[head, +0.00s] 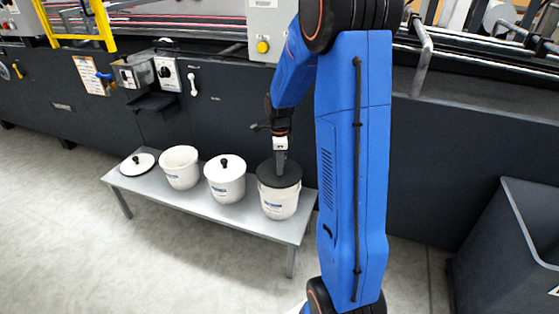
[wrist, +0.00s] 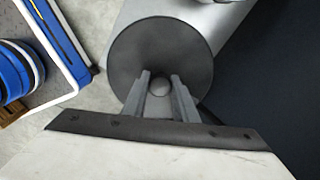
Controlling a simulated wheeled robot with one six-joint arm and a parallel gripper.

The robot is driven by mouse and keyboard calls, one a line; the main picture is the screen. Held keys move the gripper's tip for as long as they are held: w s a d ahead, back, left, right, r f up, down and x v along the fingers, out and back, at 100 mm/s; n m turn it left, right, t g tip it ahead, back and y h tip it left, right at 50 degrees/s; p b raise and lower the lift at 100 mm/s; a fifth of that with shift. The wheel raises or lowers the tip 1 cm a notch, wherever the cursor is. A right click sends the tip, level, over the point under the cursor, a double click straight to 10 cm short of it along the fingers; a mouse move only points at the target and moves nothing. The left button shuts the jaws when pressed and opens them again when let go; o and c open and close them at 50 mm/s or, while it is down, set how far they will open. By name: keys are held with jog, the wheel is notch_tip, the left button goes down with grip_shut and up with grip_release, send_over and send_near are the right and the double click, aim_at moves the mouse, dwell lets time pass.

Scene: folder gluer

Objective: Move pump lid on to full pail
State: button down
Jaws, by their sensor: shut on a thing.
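A dark round lid (head: 279,174), which I take to be the pump lid, is over the mouth of the rightmost white pail (head: 279,204). It looks level and seated on the rim or very close to it. My gripper (head: 281,168) points down from above and is shut on the lid's knob. In the wrist view the dark lid (wrist: 133,58) fills the middle, with its round grey knob (wrist: 160,88) between the fingers of my gripper (wrist: 160,80). The lid hides the pail's inside, so its contents cannot be seen.
On the grey bench (head: 150,191) stand an open white pail (head: 180,170) and a pail with a white, black-knobbed lid (head: 225,180). A loose white lid (head: 138,163) lies at the left end. The dark machine (head: 225,120) stands behind; a grey bin (head: 510,245) is at right.

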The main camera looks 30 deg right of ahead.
jog(key=shift+f, duration=2.4)
jog(key=c, duration=1.3)
grip_release()
jog(key=shift+c, duration=0.2)
jog(key=shift+r, duration=0.1)
notch_tip(320, 180, up, 17)
jog(key=shift+r, duration=0.1)
